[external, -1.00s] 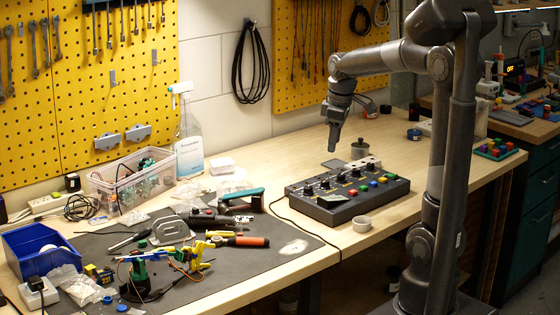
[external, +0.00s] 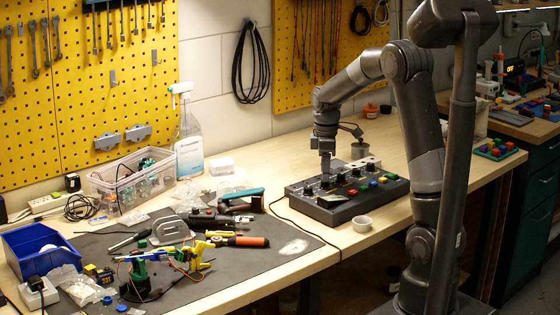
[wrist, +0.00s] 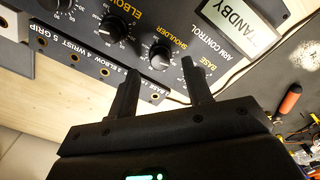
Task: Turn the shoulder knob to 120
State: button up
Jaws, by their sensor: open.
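The dark grey control box (external: 343,208) stands on the wooden bench, with a row of black knobs and coloured buttons. In the wrist view, the black shoulder knob (wrist: 160,53) sits beside its orange "SHOULDER" label. My gripper (wrist: 157,66) is open, one finger on either side of this knob in the picture; I cannot tell whether they touch it. The elbow knob (wrist: 113,27) shows at upper left. The base knob is hidden, apparently behind the right finger. The display (wrist: 232,22) reads "STANDBY". In the external view, my gripper (external: 325,178) points down over the knob row.
The dark mat (external: 270,262) at the left holds tools, a screwdriver (external: 248,241) and a small robot arm.

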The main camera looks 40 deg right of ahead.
aim_at(325, 184)
jog(key=shift+f, duration=1.35)
jog(key=shift+c, duration=0.4)
jog(key=c, duration=0.9)
